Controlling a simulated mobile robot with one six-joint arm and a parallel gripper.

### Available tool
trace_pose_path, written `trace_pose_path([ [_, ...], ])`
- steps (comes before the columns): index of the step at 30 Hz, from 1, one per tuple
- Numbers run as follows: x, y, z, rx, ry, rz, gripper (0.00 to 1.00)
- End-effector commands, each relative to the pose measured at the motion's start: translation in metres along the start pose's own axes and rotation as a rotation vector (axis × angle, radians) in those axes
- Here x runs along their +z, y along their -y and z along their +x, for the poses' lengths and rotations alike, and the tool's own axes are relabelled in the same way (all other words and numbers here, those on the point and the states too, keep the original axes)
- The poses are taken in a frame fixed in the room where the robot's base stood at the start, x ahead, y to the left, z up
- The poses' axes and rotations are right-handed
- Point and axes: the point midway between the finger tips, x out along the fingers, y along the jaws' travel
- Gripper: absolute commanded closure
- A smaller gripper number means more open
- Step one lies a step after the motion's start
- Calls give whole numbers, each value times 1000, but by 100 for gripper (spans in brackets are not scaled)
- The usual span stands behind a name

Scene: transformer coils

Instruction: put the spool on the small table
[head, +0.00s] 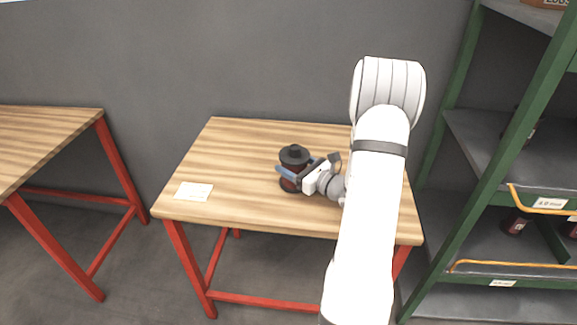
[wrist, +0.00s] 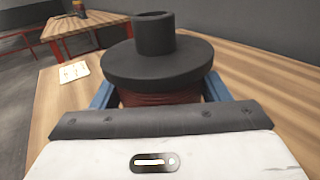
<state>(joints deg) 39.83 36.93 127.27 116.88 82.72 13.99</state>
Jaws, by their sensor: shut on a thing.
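The spool (head: 293,156) has black flanges, a dark red winding and a black hub on top. It is upright at the small wooden table (head: 240,150) with red legs; I cannot tell whether its base touches the top. My gripper (head: 290,174) reaches it from the right, with its blue fingers shut on the spool's winding. In the wrist view the spool (wrist: 155,62) fills the middle, with a blue finger on each side of the red winding. Its lower part is hidden behind my gripper.
A white paper label (head: 194,192) lies on the table's front left. Another wooden table (head: 40,140) with red legs stands at the left. A green-framed shelf (head: 470,150) with grey boards stands close on the right. The table's left and back are clear.

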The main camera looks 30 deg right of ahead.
Motion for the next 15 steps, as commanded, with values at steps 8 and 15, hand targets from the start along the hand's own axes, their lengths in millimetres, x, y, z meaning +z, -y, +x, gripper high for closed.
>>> trace_pose_path([
  [8, -3, 0, 0, -1, 0, 0, 29],
  [15, -2, 1, 0, -2, 0, 1, 10],
])
